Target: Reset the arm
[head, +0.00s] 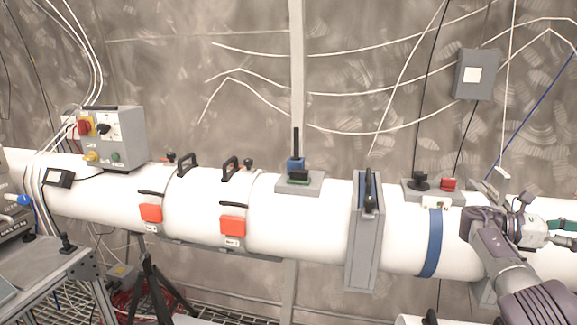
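My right arm comes in at the lower right of the head view and bends up in front of the white pipe (300,232). Its wrist is near the right edge. My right gripper (564,232) points to the right, beside the pipe's right end, and is partly cut off by the picture edge. Dark green finger parts show, but their gap cannot be made out. I see nothing held in it. My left arm and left gripper are not in view.
A grey control box (122,138) with a red knob stands on the pipe at left. Two red-orange boxes (233,226) and a grey gate plate (364,240) are on the pipe. A metal bench (55,268) and a black tripod (148,285) stand at lower left.

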